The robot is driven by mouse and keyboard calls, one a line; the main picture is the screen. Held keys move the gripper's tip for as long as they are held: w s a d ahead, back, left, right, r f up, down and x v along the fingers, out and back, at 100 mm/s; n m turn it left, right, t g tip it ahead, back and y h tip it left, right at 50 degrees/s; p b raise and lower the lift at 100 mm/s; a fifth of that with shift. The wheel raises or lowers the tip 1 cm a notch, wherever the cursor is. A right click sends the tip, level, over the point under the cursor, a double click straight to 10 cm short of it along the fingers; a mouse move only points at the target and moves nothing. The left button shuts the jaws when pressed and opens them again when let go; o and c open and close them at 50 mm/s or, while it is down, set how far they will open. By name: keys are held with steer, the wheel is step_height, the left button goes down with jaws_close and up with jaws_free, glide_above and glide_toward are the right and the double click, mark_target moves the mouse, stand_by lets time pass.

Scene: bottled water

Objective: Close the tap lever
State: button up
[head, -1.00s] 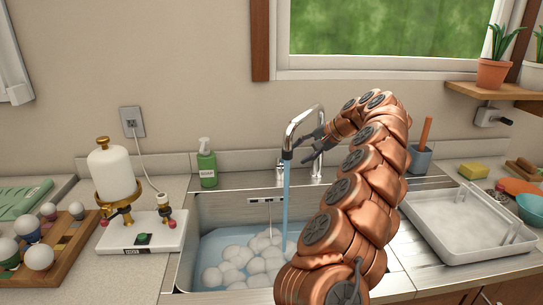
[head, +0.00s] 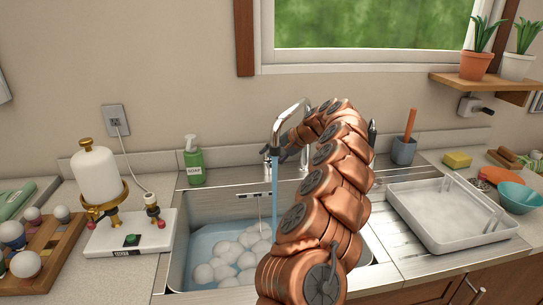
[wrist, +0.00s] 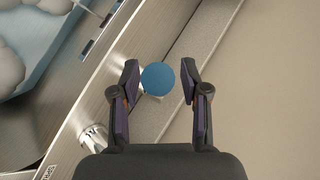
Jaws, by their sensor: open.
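The chrome tap (head: 290,110) stands at the back of the sink, and a blue stream of water (head: 274,185) runs from its spout. My gripper (head: 288,152) is close behind the spout, partly hidden by the tap and my arm. In the wrist view my gripper (wrist: 160,82) is open, its two fingers apart. A round blue cap (wrist: 158,79), seemingly the end of a tap handle, shows between the fingertips. Contact cannot be told. A chrome fitting (wrist: 95,138) lies left of the fingers.
The sink basin (head: 180,255) holds water and several white round things (head: 228,255). A green soap bottle (head: 194,165) stands behind it on the left. A white tray (head: 455,243) is on the right. A grey cup (head: 403,151) stands behind the drainboard.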

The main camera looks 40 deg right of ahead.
jaws_close()
stand_by(0.6)
